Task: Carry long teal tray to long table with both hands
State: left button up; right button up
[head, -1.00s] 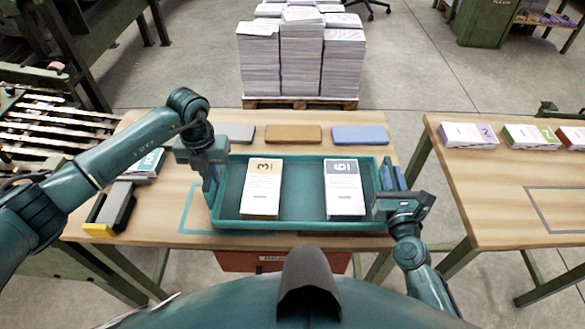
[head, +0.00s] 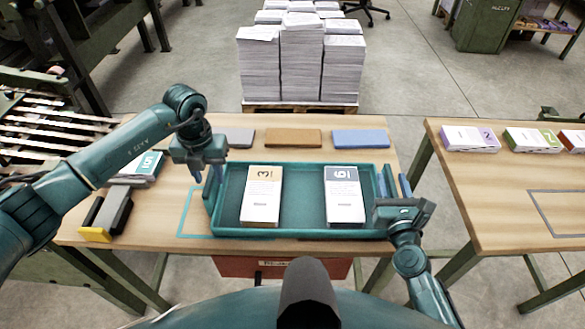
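The long teal tray (head: 300,233) appears to rest on the wooden table (head: 345,246) in front of me, partly over a teal outline (head: 183,212). It holds two paper stacks, one with an orange label (head: 261,200) and one with a grey-blue label (head: 344,200). My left gripper (head: 207,180) is at the tray's left end, its fingers spread with the end wall between them. My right gripper (head: 393,186) is at the right end, its fingers also apart around the end wall. Finger contact with the walls cannot be told.
Grey, brown (head: 293,138) and blue (head: 360,139) blocks lie behind the tray. A teal-labelled stack (head: 150,165) and a grey-yellow tool (head: 105,220) lie left. Another table (head: 490,200) with a grey outline stands right, across a gap. A paper pallet (head: 300,108) stands beyond.

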jog(key=shift+s, duration=0.1)
pick_arm(q)
notch_tip(320, 180, up, 10)
jog(key=shift+f, duration=0.2)
pick_arm(e)
jog(key=s, duration=1.1)
jog(key=shift+s+d, duration=0.15)
jog(key=shift+s, duration=0.25)
pick_arm(q)
jog(key=shift+d, duration=0.1)
